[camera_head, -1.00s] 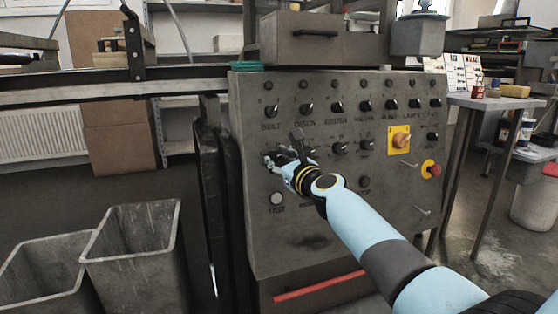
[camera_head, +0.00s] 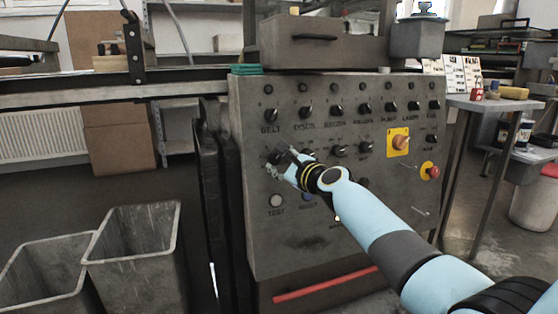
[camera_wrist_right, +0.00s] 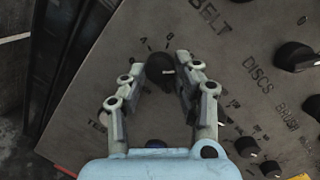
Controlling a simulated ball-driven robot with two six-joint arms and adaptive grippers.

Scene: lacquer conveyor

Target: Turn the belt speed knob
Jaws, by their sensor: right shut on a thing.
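The control panel (camera_head: 330,235) faces me with rows of dark knobs. A dark knob with a pale pointer mark (camera_wrist_right: 160,68) is in the second row at the far left, below the BELT lettering; small A and B marks sit by it in the right wrist view. My right gripper (camera_head: 278,157) is shut on this knob, and the wrist view shows its two fingers (camera_wrist_right: 160,76) on either side. The upper BELT knob (camera_head: 271,114) is clear of the gripper. My left gripper is not in view.
A yellow-plated switch (camera_head: 399,142) and a red emergency button (camera_head: 430,171) are on the panel's right. Thin pegs stick out below them. Two grey bins (camera_head: 130,245) stand at left, and a side table (camera_head: 490,102) is at right. A red bar (camera_head: 325,285) crosses below.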

